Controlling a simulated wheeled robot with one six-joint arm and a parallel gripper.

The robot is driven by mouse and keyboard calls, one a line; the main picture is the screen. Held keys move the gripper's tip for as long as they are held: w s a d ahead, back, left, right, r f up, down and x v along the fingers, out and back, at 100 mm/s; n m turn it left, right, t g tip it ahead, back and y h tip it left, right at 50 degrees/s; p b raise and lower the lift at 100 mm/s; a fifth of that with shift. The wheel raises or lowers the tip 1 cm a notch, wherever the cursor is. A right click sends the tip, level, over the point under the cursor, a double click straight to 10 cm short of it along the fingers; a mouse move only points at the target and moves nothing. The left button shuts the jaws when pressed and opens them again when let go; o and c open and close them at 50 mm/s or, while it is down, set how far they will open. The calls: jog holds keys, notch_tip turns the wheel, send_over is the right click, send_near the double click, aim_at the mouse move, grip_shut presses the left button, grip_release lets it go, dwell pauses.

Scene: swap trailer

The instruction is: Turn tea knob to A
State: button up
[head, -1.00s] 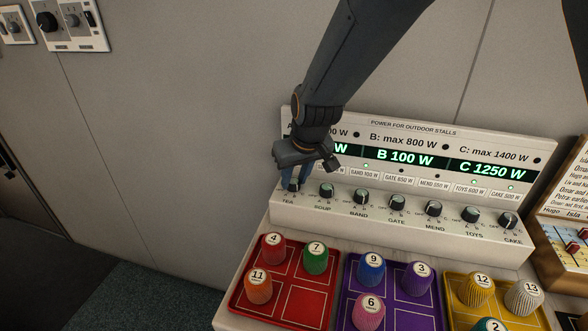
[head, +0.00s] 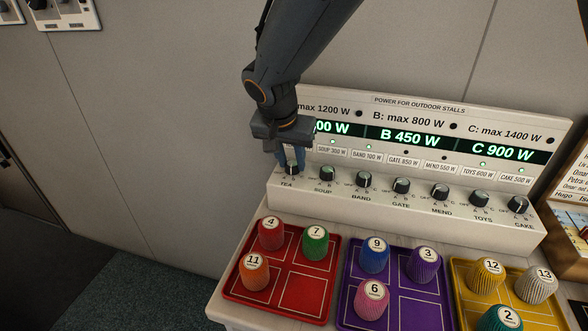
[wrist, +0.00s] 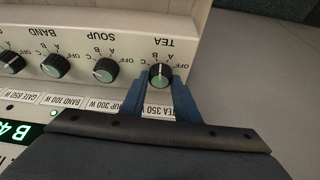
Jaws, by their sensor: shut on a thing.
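The tea knob (wrist: 161,76) is a round black knob with a light pointer line, at the left end of the knob row in the head view. In the wrist view its label is upside down and its pointer appears to face the B mark. My gripper (head: 291,166) is shut on it, with one blue finger on each side. The power panel (head: 450,222) reads B 450 W and C 900 W. The A reading is partly hidden by my gripper; only its end, "00 W", shows.
The soup knob (head: 327,174) is close to the right of the tea knob, followed by several more knobs.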

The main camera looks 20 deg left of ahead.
jog(key=m+h+b, duration=0.1)
jog(key=m, duration=0.1)
jog(key=m+b, duration=0.1)
jog(key=m, duration=0.1)
jog(key=shift+a+m+h, duration=0.2)
jog(key=shift+m+h, duration=0.1)
jog(key=shift+h, duration=0.1)
dwell(0.4)
jog(key=o, duration=1)
jog(key=shift+o, duration=0.2)
jog(key=shift+r, duration=0.1)
jog(key=b+v, duration=0.1)
jog(key=v, duration=0.6)
jog(key=shift+r, duration=0.3)
